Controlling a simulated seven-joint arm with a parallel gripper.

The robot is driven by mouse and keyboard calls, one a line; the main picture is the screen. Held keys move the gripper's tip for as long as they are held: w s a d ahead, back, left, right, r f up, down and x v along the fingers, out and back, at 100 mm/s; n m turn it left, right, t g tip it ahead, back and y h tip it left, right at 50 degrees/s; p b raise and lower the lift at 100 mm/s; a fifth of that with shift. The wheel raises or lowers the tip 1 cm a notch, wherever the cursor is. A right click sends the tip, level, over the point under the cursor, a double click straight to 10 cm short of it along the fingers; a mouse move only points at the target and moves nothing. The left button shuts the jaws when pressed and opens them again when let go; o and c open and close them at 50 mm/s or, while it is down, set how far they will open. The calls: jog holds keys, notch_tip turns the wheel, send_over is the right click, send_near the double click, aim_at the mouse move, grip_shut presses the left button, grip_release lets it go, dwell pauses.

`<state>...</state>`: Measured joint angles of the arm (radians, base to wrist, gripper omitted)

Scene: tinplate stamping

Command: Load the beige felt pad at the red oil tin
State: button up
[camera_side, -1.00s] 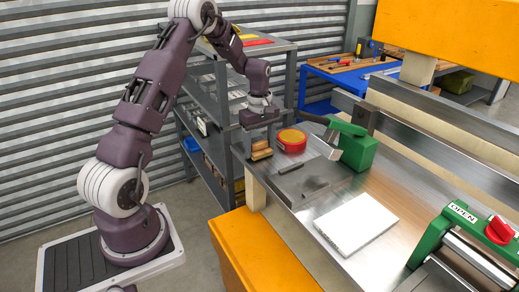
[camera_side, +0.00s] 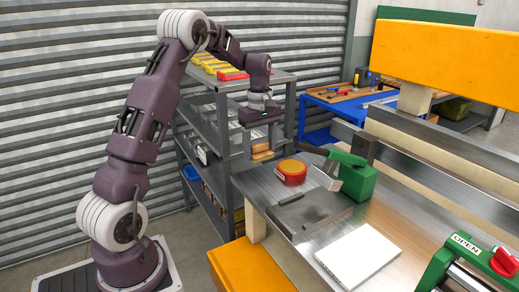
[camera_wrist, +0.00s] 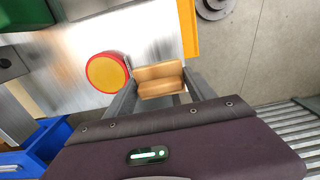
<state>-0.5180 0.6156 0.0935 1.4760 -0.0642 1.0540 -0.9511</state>
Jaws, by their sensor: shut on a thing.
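My gripper (camera_side: 262,150) is shut on a tan, wood-coloured block, which I take to be the beige felt pad (camera_wrist: 160,78). One finger shows at each of its sides in the wrist view. In the side view it hangs in the air, left of and higher than the red oil tin (camera_side: 291,173). The tin is round and red with an orange-yellow top and stands on the metal bench. The tin also shows in the wrist view (camera_wrist: 107,72), just left of the held pad and apart from it. The pad's underside is hidden.
A green block with a grey lever (camera_side: 358,178) stands right of the tin. Grey flat plates (camera_side: 312,212) and a white slab (camera_side: 357,257) lie on the metal bench (camera_side: 365,214). A grey shelf (camera_side: 232,88) stands behind my arm. A blue bin (camera_wrist: 48,142) is at lower left.

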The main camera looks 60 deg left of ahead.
jog(key=w+a+n, duration=0.1)
jog(key=w+a, duration=0.2)
jog(key=w, duration=0.4)
jog(key=m, duration=0.1)
send_over(292, 166)
jog(key=shift+f, duration=3.05)
jog(key=shift+f, duration=0.6)
jog(key=shift+r, duration=0.1)
notch_tip(292, 166, up, 6)
jog(key=shift+r, duration=0.45)
